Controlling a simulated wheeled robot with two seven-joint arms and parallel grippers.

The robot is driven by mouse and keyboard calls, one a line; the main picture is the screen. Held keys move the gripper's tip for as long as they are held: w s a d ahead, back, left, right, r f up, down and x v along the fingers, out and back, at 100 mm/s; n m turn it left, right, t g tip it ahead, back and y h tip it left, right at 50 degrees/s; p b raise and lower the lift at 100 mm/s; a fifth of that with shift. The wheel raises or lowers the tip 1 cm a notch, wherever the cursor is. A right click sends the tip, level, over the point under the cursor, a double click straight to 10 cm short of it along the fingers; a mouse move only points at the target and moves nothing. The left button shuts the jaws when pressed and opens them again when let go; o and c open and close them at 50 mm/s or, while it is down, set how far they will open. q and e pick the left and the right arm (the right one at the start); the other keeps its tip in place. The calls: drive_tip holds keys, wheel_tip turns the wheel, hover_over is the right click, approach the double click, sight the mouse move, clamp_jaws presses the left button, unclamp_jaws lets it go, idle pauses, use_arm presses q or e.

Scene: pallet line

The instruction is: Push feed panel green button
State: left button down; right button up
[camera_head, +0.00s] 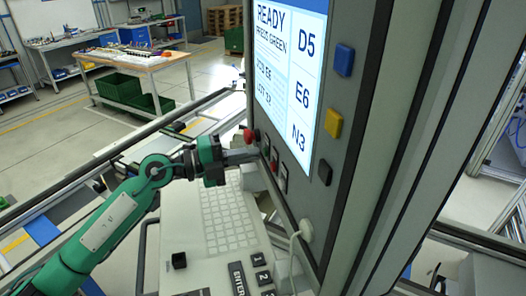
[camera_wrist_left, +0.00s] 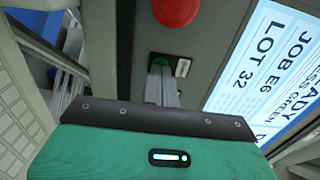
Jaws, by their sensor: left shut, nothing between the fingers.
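The feed panel (camera_head: 340,215) is a tall grey cabinet face with a lit screen (camera_head: 290,70) reading READY and PRESS GREEN. In the left wrist view the green button (camera_wrist_left: 159,62) sits on a dark plate below a large red button (camera_wrist_left: 177,9). My left gripper (camera_head: 256,154) is shut and empty, its fingers pointing at the panel. In the wrist view its fingertips (camera_wrist_left: 163,74) lie at the green button's lower edge and partly cover it; I cannot tell if they touch. In the head view the green button is not clearly visible. My right gripper is not in view.
The red button (camera_head: 249,135) is just above my left fingers. A keyboard console (camera_head: 225,225) lies below them. Blue (camera_head: 344,60), yellow (camera_head: 333,124) and black (camera_head: 325,172) buttons line the screen's right side. A workbench (camera_head: 135,60) with green crates (camera_head: 118,87) stands behind.

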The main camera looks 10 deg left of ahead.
use_arm(q)
drive_tip(key=shift+w+d, duration=0.15)
drive_tip(key=shift+d, duration=0.1)
drive_tip(key=shift+w+d+p, duration=0.15)
drive_tip(key=shift+d+p, duration=0.25)
drive_tip(key=shift+p, duration=0.1)
idle(0.3)
drive_tip(key=shift+s+a, duration=0.3)
drive_tip(key=shift+a, duration=0.3)
drive_tip(key=b+v, duration=0.1)
drive_tip(key=v, duration=0.2)
drive_tip(key=shift+s+a, duration=0.15)
drive_tip(key=shift+a, duration=0.15)
